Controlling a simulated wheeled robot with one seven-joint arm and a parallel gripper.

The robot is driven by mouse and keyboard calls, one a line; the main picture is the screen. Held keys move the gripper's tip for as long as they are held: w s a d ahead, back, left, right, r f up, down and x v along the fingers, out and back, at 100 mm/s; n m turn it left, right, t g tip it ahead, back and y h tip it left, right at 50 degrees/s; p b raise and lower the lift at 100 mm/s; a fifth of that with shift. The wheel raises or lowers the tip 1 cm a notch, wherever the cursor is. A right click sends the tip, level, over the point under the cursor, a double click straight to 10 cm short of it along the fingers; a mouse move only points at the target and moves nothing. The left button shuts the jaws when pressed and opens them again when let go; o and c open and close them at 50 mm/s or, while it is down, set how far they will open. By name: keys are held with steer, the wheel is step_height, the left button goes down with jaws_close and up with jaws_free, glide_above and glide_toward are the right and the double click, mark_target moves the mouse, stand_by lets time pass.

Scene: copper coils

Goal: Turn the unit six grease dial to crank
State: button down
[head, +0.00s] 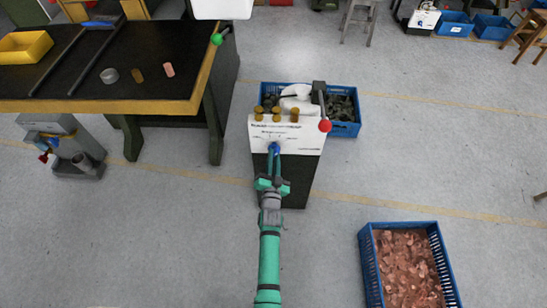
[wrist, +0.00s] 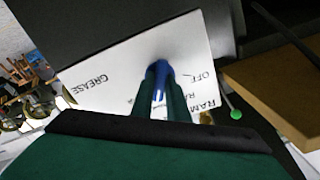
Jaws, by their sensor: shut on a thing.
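The unit (head: 257,137) is a dark cabinet with a white sloping panel on top, standing in the middle of the head view. A blue dial (head: 274,147) sits on its panel and also shows in the wrist view (wrist: 158,67). My gripper (head: 273,158) reaches it from the front, its dark green fingers (wrist: 160,85) closed on either side of the dial. In the wrist view the panel lettering is upside down; "GREASE" and "OFF" read clearly, while lettering near the fingers is partly hidden. I cannot tell which mark the dial points to.
Several brass caps (head: 276,114) and a black lever with a red ball (head: 324,125) top the unit. A blue crate (head: 346,129) stands behind it. A crate of copper pieces (head: 366,262) is at front right. A black-topped workbench (head: 150,106) stands left. Floor between is clear.

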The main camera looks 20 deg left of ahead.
steer(key=shift+n, duration=0.8)
steer(key=c, duration=1.7)
jaws_free()
steer(key=v, duration=1.1)
